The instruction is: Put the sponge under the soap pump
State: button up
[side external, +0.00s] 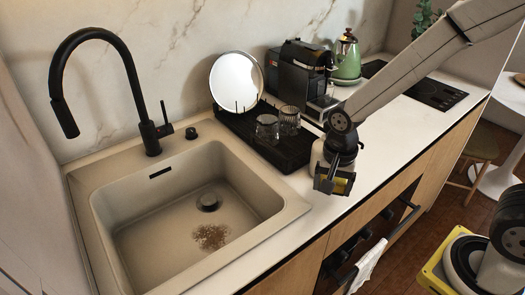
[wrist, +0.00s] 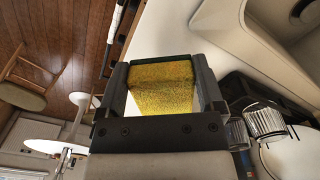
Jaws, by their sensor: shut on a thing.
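A yellow sponge with a dark green face (wrist: 163,92) is held between the two fingers of my gripper (wrist: 160,76) in the wrist view. In the side external view the sponge (side external: 344,186) shows as a small yellow patch at my gripper (side external: 335,181), over the counter's front edge, right of the sink. A short black fitting (side external: 191,133) on the sink's back ledge, right of the tap, may be the soap pump; it is too small to be sure. My gripper is well to its right and nearer the front.
The sink (side external: 270,205) lies left of my gripper, with a tall black tap (side external: 148,128) behind it. A black drying rack (side external: 285,152) holds glasses (side external: 267,129) and a white plate (side external: 236,82). A coffee machine (side external: 300,80) and green kettle (side external: 346,59) stand farther back.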

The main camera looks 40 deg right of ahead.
jog(key=d+m, duration=0.1)
jog(key=m, duration=0.1)
jog(key=w+d+r+m, duration=0.1)
jog(key=d+m, duration=0.1)
jog(key=w+d+m, duration=0.1)
jog(key=d+m, duration=0.1)
jog(key=m, duration=0.1)
jog(key=shift+d+r, duration=0.1)
jog(key=shift+r, duration=0.1)
jog(key=shift+f, duration=0.15)
send_over(334, 198)
jog(key=shift+f, duration=2.1)
jog(key=shift+f, duration=0.1)
jog(key=shift+f, duration=1.7)
jog(key=shift+f, duration=0.15)
jog(key=o, duration=1)
jog(key=shift+o, duration=0.2)
